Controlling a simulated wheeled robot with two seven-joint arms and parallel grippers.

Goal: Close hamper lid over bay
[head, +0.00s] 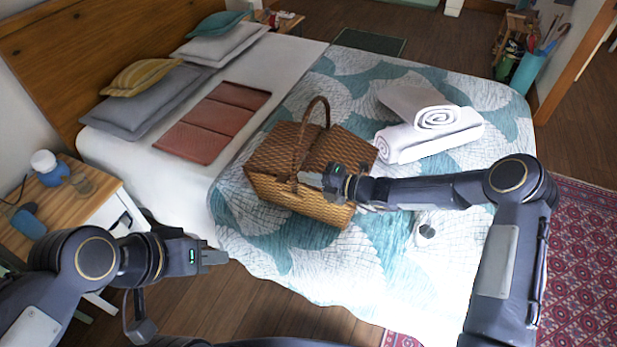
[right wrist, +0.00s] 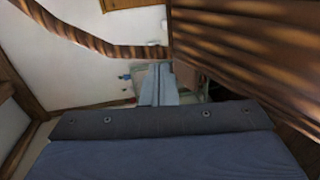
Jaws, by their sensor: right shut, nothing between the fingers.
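The wicker hamper (head: 290,194) stands on the bed with its arched handle (head: 299,135) upright. A lid flap (head: 280,146) lies left of the handle. The other flap (head: 343,150), right of the handle, looks tilted up; its exact angle and the bay under it are hard to tell. My right gripper (head: 304,179) is shut and empty at the hamper's front, close to the handle's foot. In the right wrist view its fingers (right wrist: 158,84) show beside a steep wicker panel (right wrist: 245,50), with the handle (right wrist: 80,38) at left. My left gripper (head: 222,257) hovers off the bed's near edge, away from the hamper.
Rolled white towels (head: 430,132) lie right of the hamper, behind my right arm. A folded rust-coloured cloth (head: 213,120) and pillows (head: 150,95) lie at left. A nightstand (head: 95,197) stands near my left arm. A small white item (head: 427,232) lies on the quilt.

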